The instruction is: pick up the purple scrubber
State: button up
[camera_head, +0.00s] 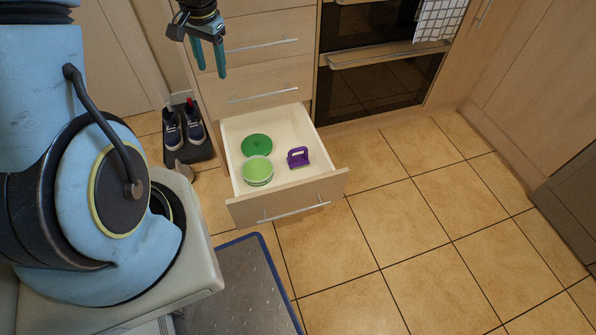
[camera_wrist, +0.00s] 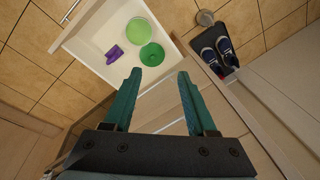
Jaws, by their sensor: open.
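The purple scrubber (camera_head: 298,157) lies in the open bottom drawer (camera_head: 287,197), on the right side of its white floor. It also shows in the wrist view (camera_wrist: 114,54), at the left inside the drawer. My gripper (camera_head: 210,73) is open and empty, well above and behind the drawer in the head view, near the upper drawer fronts. In the wrist view its two teal fingers (camera_wrist: 160,75) are spread apart, with the drawer beyond them. Nothing hides the scrubber in either view.
A green bowl (camera_head: 258,171) and a round green lid (camera_head: 257,146) lie in the drawer left of the scrubber. Dark shoes (camera_head: 184,127) stand on a dark tray left of the drawer. An oven (camera_head: 370,85) is behind right. The tiled floor right of the drawer is clear.

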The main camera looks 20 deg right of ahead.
jog(key=d+f+m+b, duration=0.2)
jog(key=d+f+b, duration=0.25)
jog(key=f, duration=0.35)
jog(key=d+f+m+b, duration=0.3)
jog(key=d+f, duration=0.3)
jog(key=f, duration=0.2)
jog(key=m+b, duration=0.5)
jog(key=b, duration=0.2)
send_near(297, 149)
jog(key=shift+h, duration=0.3)
notch_tip(297, 149, down, 5)
jog(key=shift+a+f+b, duration=0.15)
jog(key=shift+f+b, duration=0.1)
jog(key=shift+b, duration=0.3)
jog(key=f, duration=0.1)
jog(key=w+f+b, duration=0.1)
jog(key=f, duration=0.1)
jog(key=f+b, duration=0.1)
jog(key=f, duration=0.1)
jog(key=shift+w+f, duration=0.2)
jog(key=shift+w, duration=0.2)
grip_shut()
